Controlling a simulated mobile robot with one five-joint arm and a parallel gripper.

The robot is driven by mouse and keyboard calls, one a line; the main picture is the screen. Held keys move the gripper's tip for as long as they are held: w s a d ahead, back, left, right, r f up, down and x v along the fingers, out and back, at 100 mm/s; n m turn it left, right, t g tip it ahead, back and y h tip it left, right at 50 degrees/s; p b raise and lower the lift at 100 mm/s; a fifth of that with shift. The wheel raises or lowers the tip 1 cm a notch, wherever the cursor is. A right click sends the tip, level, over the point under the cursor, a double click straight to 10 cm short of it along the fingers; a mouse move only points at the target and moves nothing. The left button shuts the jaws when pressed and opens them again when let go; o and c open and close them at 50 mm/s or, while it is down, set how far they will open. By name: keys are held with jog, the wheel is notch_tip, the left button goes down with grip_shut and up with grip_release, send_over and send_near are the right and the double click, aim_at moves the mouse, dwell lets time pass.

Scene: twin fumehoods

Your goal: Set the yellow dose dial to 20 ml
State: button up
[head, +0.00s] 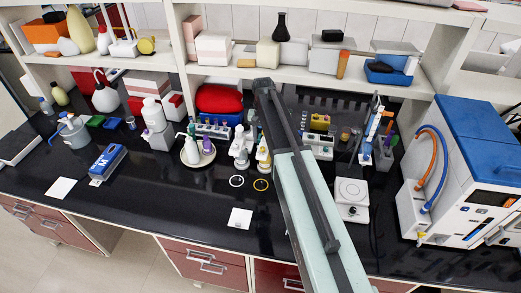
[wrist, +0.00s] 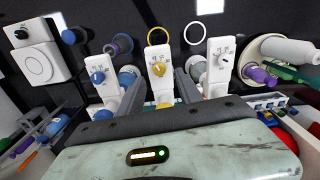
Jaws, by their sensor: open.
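The yellow dose dial (wrist: 159,70) is on the white front of the middle dispenser (wrist: 162,48), with small scale marks around it. I cannot read its setting. My gripper (wrist: 157,80) is open, its two grey fingers on either side of that dispenser's front, with the dial between them. I cannot tell if they touch it. Part of the dispenser also shows in the head view, beside my arm (head: 264,155). My gripper's tips are hidden there by the arm.
In the wrist view, a dispenser with a blue dial (wrist: 97,76) stands left and one with a white dial (wrist: 222,61) right. A yellow ring (head: 261,184) and a white ring (head: 236,181) lie on the black bench.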

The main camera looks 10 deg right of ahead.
aim_at(262, 147)
notch_tip(262, 147, down, 5)
jog(key=b, duration=0.3)
jog(key=shift+r, duration=0.25)
grip_shut()
jog(key=shift+a, duration=0.1)
